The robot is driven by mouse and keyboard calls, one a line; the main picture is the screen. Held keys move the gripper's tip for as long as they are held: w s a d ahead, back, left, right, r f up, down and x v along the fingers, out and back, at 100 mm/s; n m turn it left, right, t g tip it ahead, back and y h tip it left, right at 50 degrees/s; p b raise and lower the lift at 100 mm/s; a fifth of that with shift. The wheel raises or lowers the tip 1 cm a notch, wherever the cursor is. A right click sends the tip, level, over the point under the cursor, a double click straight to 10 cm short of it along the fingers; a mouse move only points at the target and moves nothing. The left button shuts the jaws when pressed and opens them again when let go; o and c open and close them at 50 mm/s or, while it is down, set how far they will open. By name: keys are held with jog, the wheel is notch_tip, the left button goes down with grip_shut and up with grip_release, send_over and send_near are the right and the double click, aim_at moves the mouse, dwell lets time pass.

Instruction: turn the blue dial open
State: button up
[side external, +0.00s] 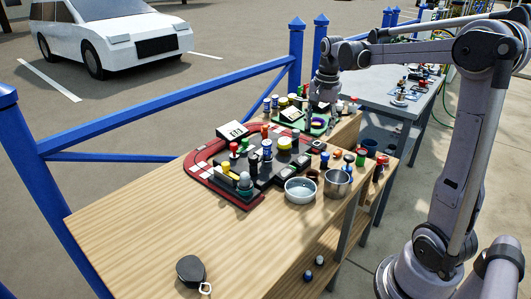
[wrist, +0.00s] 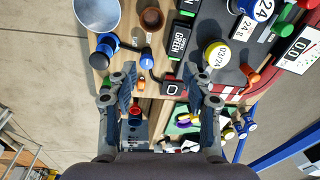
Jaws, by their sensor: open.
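My gripper (wrist: 164,92) is open and empty in the wrist view, its two fingers apart over the gap beside the table edge. In the side view my gripper (side external: 324,100) hangs over the far end of the work area, above a green board (side external: 316,122). A blue knob-like piece with a dark round top (wrist: 104,50) sits left of the fingers in the wrist view, apart from them. Several other blue pieces show, so I cannot tell for sure which one is the blue dial, or its setting.
A black panel (side external: 262,176) with a red border holds several coloured caps and blocks on the wooden table (side external: 130,238). The table's near left is mostly clear. A blue railing (side external: 170,105) runs behind.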

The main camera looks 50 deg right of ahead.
aim_at(325, 154)
jog(key=d+f+m+g, duration=0.1)
jog(key=d+f+m, duration=0.15)
jog(key=d, duration=0.35)
jog(key=shift+m+y, duration=0.3)
jog(key=shift+m, duration=0.25)
jog(key=f, duration=1)
jog(key=shift+s+d, duration=0.15)
jog(key=shift+s, duration=0.05)
grip_shut()
